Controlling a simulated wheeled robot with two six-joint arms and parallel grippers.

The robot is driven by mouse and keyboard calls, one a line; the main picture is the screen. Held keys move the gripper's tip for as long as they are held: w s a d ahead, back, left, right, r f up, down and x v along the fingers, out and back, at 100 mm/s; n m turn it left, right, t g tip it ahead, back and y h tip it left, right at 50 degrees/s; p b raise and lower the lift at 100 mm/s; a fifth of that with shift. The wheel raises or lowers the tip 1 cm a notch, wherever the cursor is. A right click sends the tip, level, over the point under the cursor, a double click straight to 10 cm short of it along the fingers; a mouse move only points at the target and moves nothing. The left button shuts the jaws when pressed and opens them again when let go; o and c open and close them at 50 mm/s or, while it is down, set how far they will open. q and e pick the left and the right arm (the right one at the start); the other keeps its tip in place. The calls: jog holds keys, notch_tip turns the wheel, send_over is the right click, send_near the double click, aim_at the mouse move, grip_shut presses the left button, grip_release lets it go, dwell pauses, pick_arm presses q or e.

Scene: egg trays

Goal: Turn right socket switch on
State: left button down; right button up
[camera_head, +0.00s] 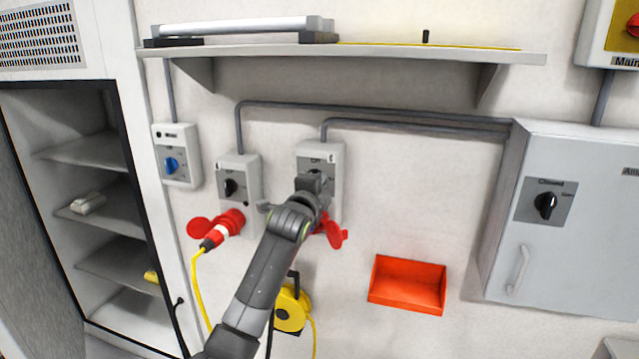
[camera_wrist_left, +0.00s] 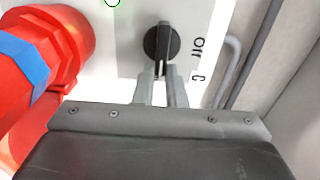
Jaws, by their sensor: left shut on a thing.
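The right socket (camera_head: 337,160) is a grey-white wall box with a red cover (camera_head: 333,232) hanging at its lower end. Its round black switch knob shows in the left wrist view (camera_wrist_left: 160,42), with lettering reading "Off" beside it. My left gripper (camera_head: 313,181) is in front of this box and covers most of the knob in the head view. In the left wrist view its fingertips (camera_wrist_left: 160,74) are closed on the knob's grip bar. The red socket outlet with a blue ring (camera_wrist_left: 35,62) is at the left there. My right gripper is not in view.
The left socket (camera_head: 243,168) holds a red plug (camera_head: 220,232) with a yellow cable. A small box with a blue knob (camera_head: 171,165) is further left. A shelf (camera_head: 400,54) runs above, a red bin (camera_head: 407,285) is below right, and a grey cabinet (camera_head: 590,240) stands right.

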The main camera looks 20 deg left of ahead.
pick_arm(q)
jog(key=shift+f, duration=0.1)
dwell(0.4)
jog(key=c, duration=1.5)
grip_release()
jog(key=shift+s, duration=0.1)
jog(key=shift+s+a+b, duration=0.15)
jog(key=shift+s+b, duration=1.25)
jog(key=shift+s, duration=2.9)
jog(key=shift+s+a+b, duration=0.1)
jog(key=shift+s+b, duration=1.25)
jog(key=shift+s, duration=2.95)
